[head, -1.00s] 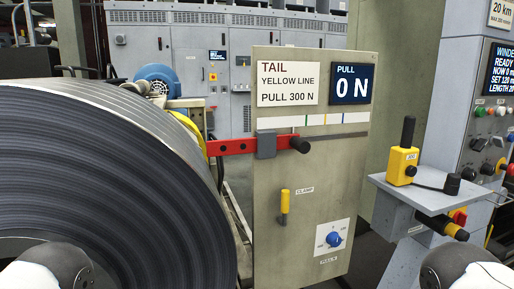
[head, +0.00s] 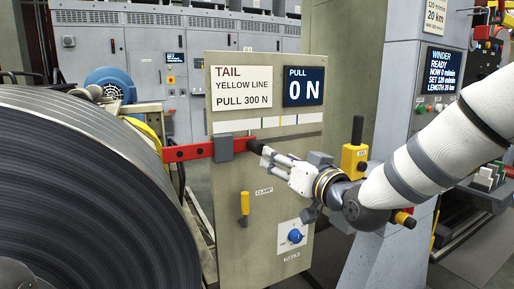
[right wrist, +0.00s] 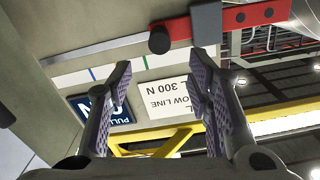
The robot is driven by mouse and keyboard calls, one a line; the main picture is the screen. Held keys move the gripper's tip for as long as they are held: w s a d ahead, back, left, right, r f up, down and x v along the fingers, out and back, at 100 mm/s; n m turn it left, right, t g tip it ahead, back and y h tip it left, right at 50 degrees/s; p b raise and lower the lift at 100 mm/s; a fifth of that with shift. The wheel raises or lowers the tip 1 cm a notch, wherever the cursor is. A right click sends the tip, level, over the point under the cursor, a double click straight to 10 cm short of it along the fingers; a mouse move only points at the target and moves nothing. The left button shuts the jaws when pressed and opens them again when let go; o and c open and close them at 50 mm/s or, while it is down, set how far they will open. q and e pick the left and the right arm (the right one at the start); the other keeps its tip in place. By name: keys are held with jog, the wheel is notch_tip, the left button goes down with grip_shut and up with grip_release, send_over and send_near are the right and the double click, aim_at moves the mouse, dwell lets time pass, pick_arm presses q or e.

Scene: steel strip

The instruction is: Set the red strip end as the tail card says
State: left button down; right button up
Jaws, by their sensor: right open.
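The red strip (head: 190,152) runs from the big coil through a grey block (head: 223,148) and ends in a black knob (head: 255,146), left of or near the green line. The tail card (head: 240,87) reads "TAIL, YELLOW LINE, PULL 300 N". The pull display (head: 304,86) shows 0 N. My right gripper (head: 270,153) reaches in from the right, close to the knob. In the right wrist view its fingers (right wrist: 165,95) are open, with the knob (right wrist: 159,40) ahead of the gap and nothing between them. My left gripper is not in view.
A white scale (head: 285,122) with green, yellow and blue lines lies above the strip. A yellow clamp lever (head: 244,207) and a blue dial (head: 295,236) sit lower on the panel. The coil (head: 80,200) fills the left. A yellow box with a black handle (head: 355,157) stands behind my right arm.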

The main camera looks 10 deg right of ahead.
aim_at(261, 149)
jog(key=x, duration=0.3)
jog(key=b+x, duration=0.1)
jog(key=x, duration=0.3)
jog(key=f+b+x, duration=0.1)
jog(key=x, duration=0.3)
jog(key=shift+w+a+r, duration=0.15)
jog(key=shift+w+r, duration=0.05)
jog(key=shift+w, duration=0.25)
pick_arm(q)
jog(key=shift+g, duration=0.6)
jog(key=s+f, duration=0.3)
pick_arm(e)
jog(key=shift+r, duration=0.1)
grip_shut()
